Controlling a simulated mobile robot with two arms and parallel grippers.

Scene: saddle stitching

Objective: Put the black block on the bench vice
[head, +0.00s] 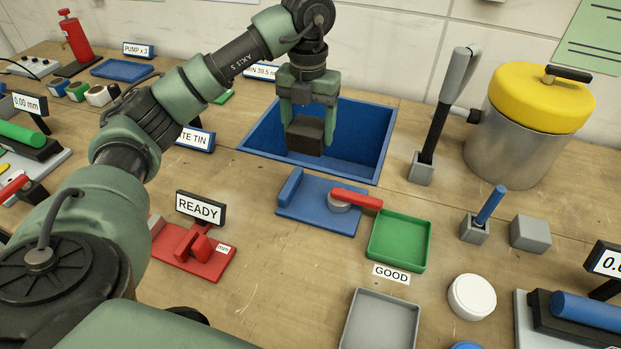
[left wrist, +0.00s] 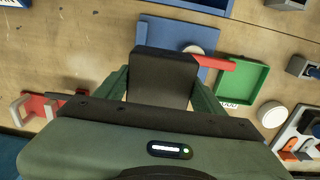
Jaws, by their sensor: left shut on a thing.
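My left gripper (head: 308,118) points down and is shut on the black block (head: 306,136). The block also shows between the fingers in the left wrist view (left wrist: 163,78). A blue base with an upright jaw and a red lever, which looks like the bench vice (head: 320,212), sits on the bench just in front of the bin. The block is apart from it. My right gripper is not in view.
A green tray (head: 399,241) stands right of the vice, and a red fixture (head: 196,253) with a READY sign (head: 200,208) stands left. A grey holder with a black-handled tool (head: 421,170) and a yellow-lidded pot (head: 525,130) stand right of the bin.

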